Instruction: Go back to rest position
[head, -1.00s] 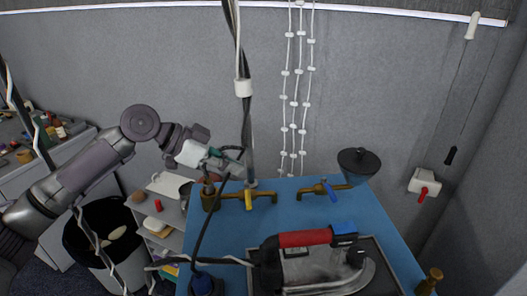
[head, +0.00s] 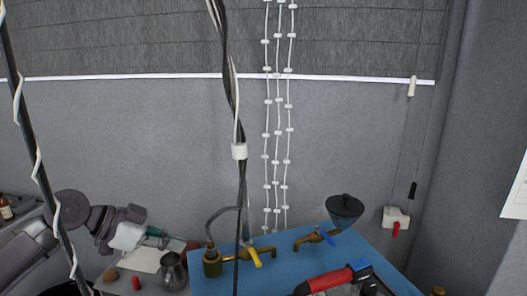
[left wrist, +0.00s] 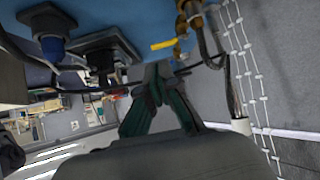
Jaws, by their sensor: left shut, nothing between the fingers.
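My left gripper (head: 168,238) is at the lower left of the head view, its arm coming in from the left. It is shut and empty, left of the brass taps. In the left wrist view the closed green and dark fingers (left wrist: 158,78) point toward the blue table's edge, with nothing between them. My right gripper is in neither view.
The blue table (head: 280,248) holds a brass tap with a yellow handle (head: 253,257), another brass tap with a blue handle (head: 312,239), a black funnel (head: 344,208) and a red-handled tool (head: 330,279). A metal jug (head: 173,270) stands left. Cables hang in front.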

